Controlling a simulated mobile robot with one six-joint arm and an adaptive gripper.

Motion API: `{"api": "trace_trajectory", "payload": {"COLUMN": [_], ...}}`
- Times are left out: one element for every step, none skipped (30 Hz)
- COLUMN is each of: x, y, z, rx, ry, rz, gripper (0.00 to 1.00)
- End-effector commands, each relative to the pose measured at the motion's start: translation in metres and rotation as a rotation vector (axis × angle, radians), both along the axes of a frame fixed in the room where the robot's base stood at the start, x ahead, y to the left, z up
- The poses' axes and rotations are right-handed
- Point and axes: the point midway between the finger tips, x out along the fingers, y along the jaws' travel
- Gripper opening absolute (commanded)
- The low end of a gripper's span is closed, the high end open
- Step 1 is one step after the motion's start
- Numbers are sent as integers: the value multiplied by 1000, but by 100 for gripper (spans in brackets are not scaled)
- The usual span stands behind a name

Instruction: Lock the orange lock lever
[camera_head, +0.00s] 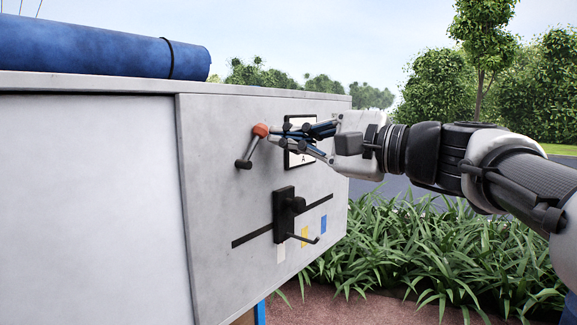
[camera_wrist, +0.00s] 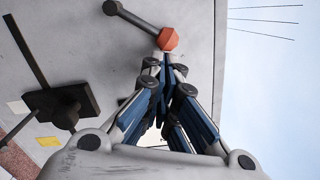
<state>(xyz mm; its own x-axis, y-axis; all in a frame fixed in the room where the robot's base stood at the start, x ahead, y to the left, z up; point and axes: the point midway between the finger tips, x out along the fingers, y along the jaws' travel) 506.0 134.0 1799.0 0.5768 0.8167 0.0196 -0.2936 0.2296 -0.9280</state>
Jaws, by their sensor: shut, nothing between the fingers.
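The lock lever is a dark bar with an orange knob (camera_head: 261,130) at its upper end. It sits on the grey panel (camera_head: 215,195), and the bar slants down and left to a dark pivot. My gripper (camera_head: 272,143) is shut and empty, with its fingertips right at the orange knob from the right side. In the wrist view the fingertips are at the edge of the orange knob (camera_wrist: 168,39). I cannot tell whether they touch it.
Below the lever, a black slider handle (camera_head: 287,212) stands out from a dark slot, near white, yellow and blue marks. A framed dial or label (camera_head: 299,155) is partly behind my gripper. A blue roll (camera_head: 100,50) lies on top. Plants (camera_head: 430,240) grow to the right.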

Motion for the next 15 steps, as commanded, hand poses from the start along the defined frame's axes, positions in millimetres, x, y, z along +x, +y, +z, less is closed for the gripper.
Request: {"api": "trace_trajectory", "payload": {"x": [-2, -3, -4, -5, -6, -7, -8, -9, -11, -12, -13, -14, -15, -16, -17], "y": [1, 2, 3, 4, 5, 6, 7, 7, 9, 9, 10, 12, 12, 13, 14], "z": [1, 3, 6, 8, 10, 12, 14, 15, 18, 19, 20, 22, 23, 25, 26], "rx": [-27, -44, -68, -86, -103, -125, -143, -159, -179, -195, -210, -229, -242, -256, -273], "ry": [-37, -61, -90, -112, -136, -164, -186, -205, -233, -252, -272, -296, -313, -331, -351], "rz": [1, 1, 1, 2, 1, 1, 1, 2, 2, 2, 2, 3, 2, 2, 3], "gripper": [0, 0, 0, 0, 0, 0, 0, 0, 0, 0, 0, 0, 0, 0, 0]}}
